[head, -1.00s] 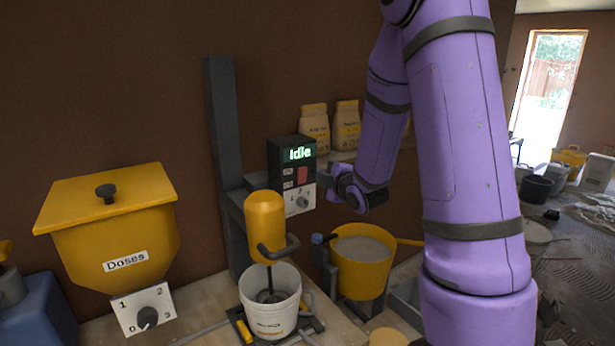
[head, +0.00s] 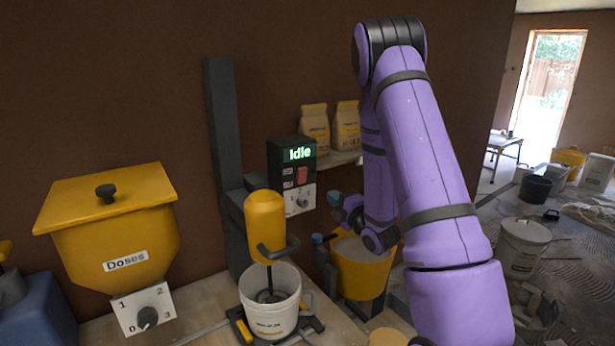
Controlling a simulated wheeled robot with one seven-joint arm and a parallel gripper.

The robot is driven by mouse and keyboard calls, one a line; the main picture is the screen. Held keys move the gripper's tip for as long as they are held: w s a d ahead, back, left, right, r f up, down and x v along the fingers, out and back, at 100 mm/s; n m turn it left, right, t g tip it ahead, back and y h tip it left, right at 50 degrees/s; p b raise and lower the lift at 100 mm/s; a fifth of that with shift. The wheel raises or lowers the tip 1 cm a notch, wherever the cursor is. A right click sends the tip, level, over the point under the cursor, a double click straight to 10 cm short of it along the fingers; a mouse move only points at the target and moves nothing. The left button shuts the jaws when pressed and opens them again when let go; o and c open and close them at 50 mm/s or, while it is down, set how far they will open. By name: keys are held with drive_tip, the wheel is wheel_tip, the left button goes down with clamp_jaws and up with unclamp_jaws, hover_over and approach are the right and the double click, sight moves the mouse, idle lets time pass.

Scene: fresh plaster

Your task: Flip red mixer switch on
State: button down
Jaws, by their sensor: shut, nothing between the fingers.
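The red mixer switch (head: 302,175) sits on the dark control box (head: 276,158), below a green display reading "Idle". A dial with a scale (head: 303,201) is under the switch. The yellow mixer (head: 265,222) hangs on a dark column, its paddle down in a white bucket (head: 270,315). My gripper (head: 335,199) is shut and empty, just right of the dial and lower than the switch, apart from the box as far as I can tell. Its fingers are small in this view.
A yellow hopper (head: 112,235) labelled "Doses" with its own dial stands at left. A yellow bucket (head: 362,276) of grey material is below my gripper. Two yellow-topped bags (head: 315,128) stand on a shelf behind my arm. The wall is close behind the box.

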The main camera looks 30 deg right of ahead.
sight(303, 171)
drive_tip(key=w, duration=0.4)
drive_tip(key=w+r, duration=0.1)
drive_tip(key=w, duration=0.4)
drive_tip(key=w+r, duration=0.1)
drive_tip(key=w, duration=0.4)
drive_tip(key=shift+a+r, duration=0.1)
drive_tip(key=shift+a, duration=0.15)
